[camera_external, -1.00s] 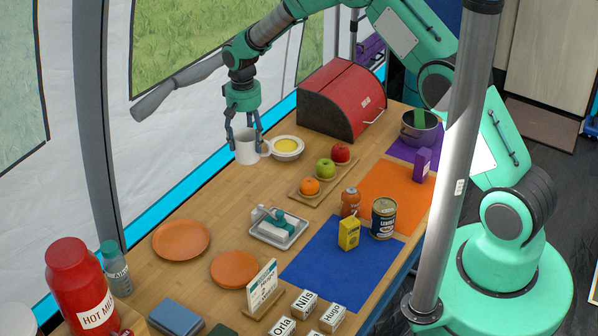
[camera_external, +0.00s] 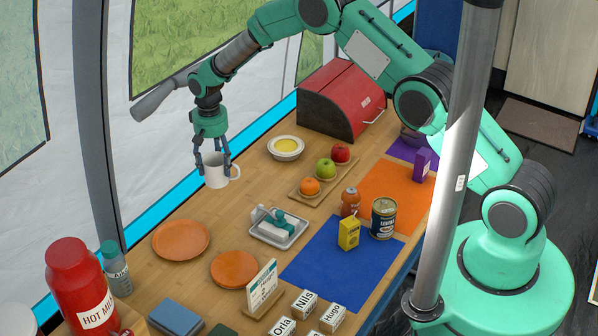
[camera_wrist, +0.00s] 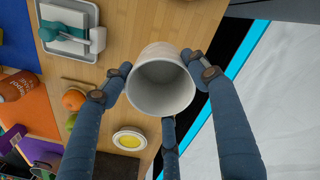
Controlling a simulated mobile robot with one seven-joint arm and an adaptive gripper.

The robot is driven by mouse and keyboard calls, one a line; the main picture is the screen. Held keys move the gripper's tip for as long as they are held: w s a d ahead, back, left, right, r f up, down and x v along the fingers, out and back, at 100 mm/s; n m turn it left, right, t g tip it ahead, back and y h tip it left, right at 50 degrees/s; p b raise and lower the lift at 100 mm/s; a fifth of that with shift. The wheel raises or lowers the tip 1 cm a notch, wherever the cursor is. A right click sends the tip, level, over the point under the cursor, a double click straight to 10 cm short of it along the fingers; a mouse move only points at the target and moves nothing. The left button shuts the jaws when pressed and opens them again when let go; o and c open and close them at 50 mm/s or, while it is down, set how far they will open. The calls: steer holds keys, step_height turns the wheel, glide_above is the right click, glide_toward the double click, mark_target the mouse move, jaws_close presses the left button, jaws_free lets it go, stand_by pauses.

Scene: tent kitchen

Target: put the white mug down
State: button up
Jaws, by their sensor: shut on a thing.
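The white mug (camera_external: 216,172) is held upright by my gripper (camera_external: 212,158) near the far edge of the wooden table. In the wrist view my gripper's fingers (camera_wrist: 160,82) close around the mug (camera_wrist: 160,92), and I look down into its empty inside. Its handle points right in the external view. I cannot tell for sure whether its bottom touches the table or is just above it.
A bowl with yellow contents (camera_external: 286,147) stands to the right of the mug. Two orange plates (camera_external: 181,240) lie nearer the front left. A butter dish (camera_external: 278,230) and a board with fruit (camera_external: 318,185) are further right. Bare table (camera_external: 228,212) lies in front of the mug.

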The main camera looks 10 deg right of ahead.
mark_target(217, 180)
steer(key=shift+f, duration=3.05)
steer(key=shift+f+b, duration=0.3)
steer(key=shift+f, duration=1.6)
steer(key=shift+f, duration=0.15)
steer(key=o, duration=1.2)
steer(key=shift+r, duration=0.2)
steer(key=shift+a+r+p, duration=0.1)
steer(key=shift+r+p, duration=0.25)
steer(key=shift+r, duration=5.6)
